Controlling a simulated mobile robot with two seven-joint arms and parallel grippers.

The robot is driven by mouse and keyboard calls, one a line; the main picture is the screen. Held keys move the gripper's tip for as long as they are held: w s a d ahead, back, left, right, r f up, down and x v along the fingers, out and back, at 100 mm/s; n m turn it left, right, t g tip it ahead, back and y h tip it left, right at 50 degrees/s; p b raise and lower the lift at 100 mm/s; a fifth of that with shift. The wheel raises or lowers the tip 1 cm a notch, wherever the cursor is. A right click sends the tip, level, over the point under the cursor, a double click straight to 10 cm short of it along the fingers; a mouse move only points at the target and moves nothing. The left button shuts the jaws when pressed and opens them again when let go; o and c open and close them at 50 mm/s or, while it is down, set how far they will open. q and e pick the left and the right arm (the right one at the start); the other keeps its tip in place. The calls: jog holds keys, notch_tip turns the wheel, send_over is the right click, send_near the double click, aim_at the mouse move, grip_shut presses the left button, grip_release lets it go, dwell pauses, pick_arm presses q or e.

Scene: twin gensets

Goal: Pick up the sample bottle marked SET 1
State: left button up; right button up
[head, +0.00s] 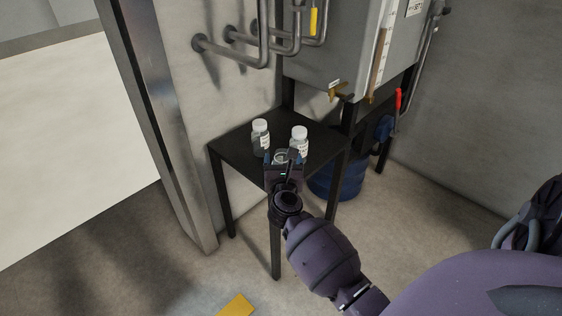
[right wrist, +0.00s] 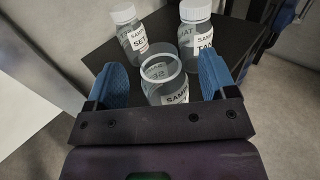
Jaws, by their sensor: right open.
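Three clear sample containers stand upright on a small black table. The left bottle (head: 260,138) has a white cap; its label in the right wrist view (right wrist: 134,38) begins "SET", with the number unreadable. The right bottle (head: 299,143), also capped, reads "TAN…" in the right wrist view (right wrist: 196,32). In front of them is an uncapped jar (right wrist: 163,78), its label partly cut off. My right gripper (right wrist: 165,80) is open, its blue fingers on either side of this jar in the picture; contact is not clear. My left gripper is not in view.
The black table (head: 232,143) stands against the wall. A grey tank (head: 350,45) with brass and red-handled valves overhangs its back right. Pipes (head: 240,55) run along the wall above. A steel post (head: 165,125) rises at left.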

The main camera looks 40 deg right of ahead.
jog(key=shift+w+d+f, duration=0.3)
jog(key=shift+w+d, duration=0.4)
jog(key=shift+w, duration=0.25)
jog(key=shift+w+d+r, duration=0.1)
jog(key=shift+w+d, duration=0.1)
jog(key=shift+w+r, duration=0.1)
jog(key=c, duration=1.2)
